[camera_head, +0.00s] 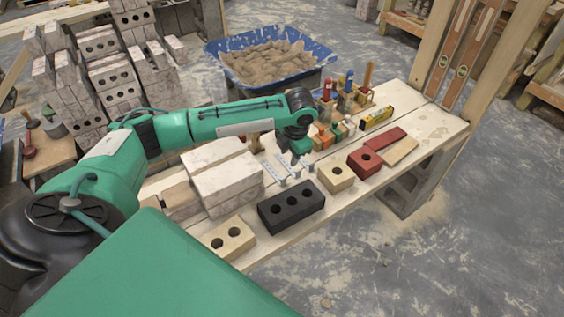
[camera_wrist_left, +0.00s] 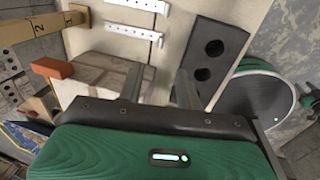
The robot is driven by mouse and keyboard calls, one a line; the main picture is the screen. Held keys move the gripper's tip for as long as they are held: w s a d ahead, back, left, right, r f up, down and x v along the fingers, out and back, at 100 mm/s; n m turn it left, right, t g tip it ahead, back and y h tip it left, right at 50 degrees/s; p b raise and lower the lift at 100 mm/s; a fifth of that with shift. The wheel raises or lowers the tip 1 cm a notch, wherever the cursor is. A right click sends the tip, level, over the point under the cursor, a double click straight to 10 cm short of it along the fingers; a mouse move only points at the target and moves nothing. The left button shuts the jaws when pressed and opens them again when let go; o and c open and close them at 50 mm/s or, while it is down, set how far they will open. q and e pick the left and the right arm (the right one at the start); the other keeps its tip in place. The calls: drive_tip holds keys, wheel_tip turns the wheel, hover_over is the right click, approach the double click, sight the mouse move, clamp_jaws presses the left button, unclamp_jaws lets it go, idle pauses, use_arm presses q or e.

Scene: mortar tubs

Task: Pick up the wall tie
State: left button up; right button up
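Wall ties show as thin pale metal strips with holes, lying on the wooden bench. In the left wrist view one wall tie (camera_wrist_left: 134,32) lies ahead of the fingers, and a second wall tie (camera_wrist_left: 140,5) is beyond it at the top edge. In the head view a wall tie (camera_head: 271,171) lies between the pale blocks and the black brick, partly beside my gripper. My left gripper (camera_head: 294,162) is over the bench close to the ties. In the left wrist view its fingers (camera_wrist_left: 160,88) are apart with nothing between them. My right gripper is not in view.
A black holed brick (camera_head: 291,207) and pale blocks (camera_head: 226,179) flank the ties. Cream bricks (camera_head: 335,174) and a red brick (camera_head: 364,162) stand nearby. Tools in holders and a yellow level (camera_head: 376,118) are behind. A blue tub (camera_head: 318,54) of mortar stands beyond.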

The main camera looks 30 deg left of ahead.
use_arm(q)
hover_over(285, 178)
wheel_tip(285, 178, down, 8)
drive_tip(key=shift+f, duration=2.7)
clamp_jaws()
